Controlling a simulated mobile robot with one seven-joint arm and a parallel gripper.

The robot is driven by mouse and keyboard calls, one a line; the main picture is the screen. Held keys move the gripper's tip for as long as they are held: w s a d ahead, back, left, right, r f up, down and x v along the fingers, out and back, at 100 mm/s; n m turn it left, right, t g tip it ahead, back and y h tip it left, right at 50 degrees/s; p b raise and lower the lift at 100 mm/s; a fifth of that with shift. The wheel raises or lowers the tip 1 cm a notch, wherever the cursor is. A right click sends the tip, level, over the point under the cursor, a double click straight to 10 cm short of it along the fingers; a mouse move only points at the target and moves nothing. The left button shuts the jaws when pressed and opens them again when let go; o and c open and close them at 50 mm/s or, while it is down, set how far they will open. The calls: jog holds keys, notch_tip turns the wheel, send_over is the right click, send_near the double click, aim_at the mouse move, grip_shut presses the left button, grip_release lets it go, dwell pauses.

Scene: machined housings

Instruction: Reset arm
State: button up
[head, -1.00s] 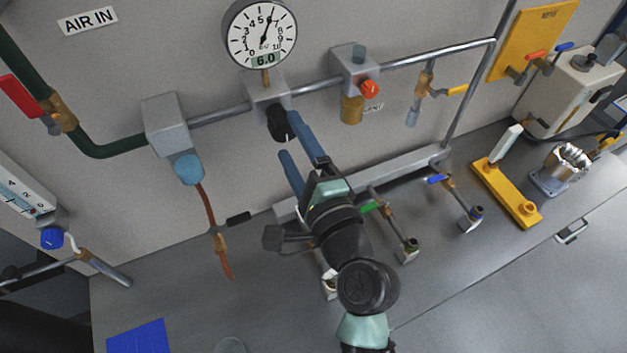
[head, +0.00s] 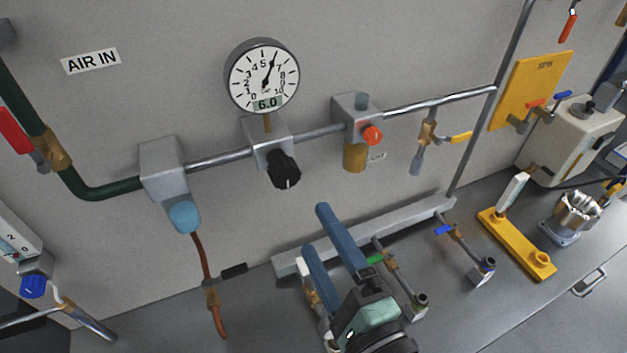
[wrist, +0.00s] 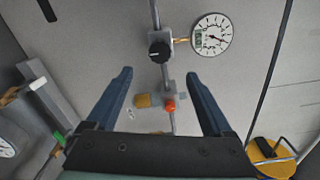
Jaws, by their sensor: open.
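My gripper (head: 332,232) is open and empty, its two blue fingers spread apart. In the head view it is at the lower middle, below the black regulator knob (head: 284,169) and clear of it. In the wrist view both fingers of my gripper (wrist: 158,84) show, with the black knob (wrist: 159,51) beyond and between them. The round pressure gauge (head: 262,77) above the knob reads 6.0 on its small display. The gauge also shows in the wrist view (wrist: 212,34).
A grey manifold rail (head: 410,222) with several small valves lies behind my gripper. An orange-knobbed unit (head: 355,115) and pipework run along the wall. A yellow stand (head: 515,245) and a beige box (head: 570,135) are at right. The wall area right below the knob is clear.

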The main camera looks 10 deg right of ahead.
jog(key=w+a+r+n+t+h+b, duration=0.1)
jog(key=w+r+n+t, duration=0.15)
jog(key=r+n, duration=0.5)
jog(key=w+a+r+n+t+h+b, duration=0.1)
jog(key=w+r+n+t+b, duration=0.2)
jog(key=r, duration=0.8)
jog(key=s+a+r+n+t+h, duration=0.1)
jog(key=s+r+n+t, duration=0.1)
jog(key=r, duration=0.6)
jog(key=s+a+r+n+t+h, duration=0.1)
jog(key=s+r+n+t+h, duration=0.1)
jog(key=s+r+n, duration=0.3)
notch_tip(320, 180, up, 4)
jog(key=shift+f+t+h, duration=0.2)
jog(key=shift+t+h, duration=0.1)
jog(key=shift+t, duration=0.05)
jog(key=shift+f, duration=0.15)
